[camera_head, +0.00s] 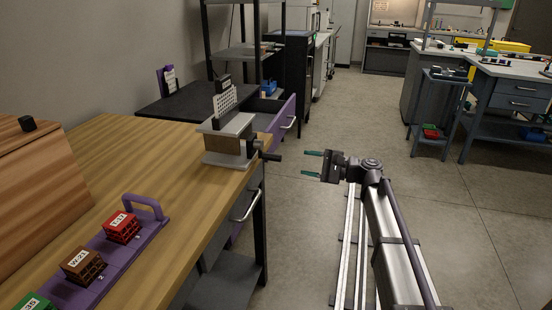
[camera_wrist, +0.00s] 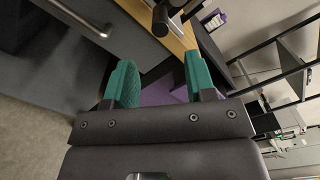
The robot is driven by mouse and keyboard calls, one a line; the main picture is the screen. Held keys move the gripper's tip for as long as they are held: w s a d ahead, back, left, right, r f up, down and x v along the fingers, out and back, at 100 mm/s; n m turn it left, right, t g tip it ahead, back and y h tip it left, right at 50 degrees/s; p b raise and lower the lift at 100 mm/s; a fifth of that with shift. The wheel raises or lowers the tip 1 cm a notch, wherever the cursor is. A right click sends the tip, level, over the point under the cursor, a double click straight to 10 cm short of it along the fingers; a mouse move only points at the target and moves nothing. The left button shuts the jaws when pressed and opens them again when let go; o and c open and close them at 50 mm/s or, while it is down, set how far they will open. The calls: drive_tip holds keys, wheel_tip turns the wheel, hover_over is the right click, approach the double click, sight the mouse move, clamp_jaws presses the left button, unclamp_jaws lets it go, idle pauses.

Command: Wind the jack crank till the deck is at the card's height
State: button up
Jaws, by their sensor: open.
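A grey jack (camera_head: 228,160) stands at the right edge of the wooden bench. Its flat deck (camera_head: 240,124) carries an upright white perforated piece with a dark top (camera_head: 224,99). The dark crank (camera_head: 270,156) sticks out from the jack toward my gripper, past the bench edge; it also shows at the top of the wrist view (camera_wrist: 163,20). A white card (camera_head: 169,77) stands in a purple holder farther back; its marks are too small to read. My gripper (camera_head: 312,163), with green fingers, is open and empty, to the right of the crank and apart from it.
A purple rack (camera_head: 150,232) on the wooden bench (camera_head: 185,215) holds red, brown and green labelled blocks. A wooden box (camera_head: 35,185) stands at the left. The floor (camera_head: 480,215) right of my arm is clear.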

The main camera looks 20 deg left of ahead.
sight(281, 159)
drive_tip(key=a+n, duration=0.3)
drive_tip(key=n, duration=0.8)
drive_tip(key=a+n, duration=0.4)
drive_tip(key=n, duration=0.7)
drive_tip(key=a+n, duration=0.3)
drive_tip(key=n, duration=0.8)
drive_tip(key=shift+s+a, duration=0.1)
drive_tip(key=shift+a, duration=0.3)
drive_tip(key=c, duration=0.9)
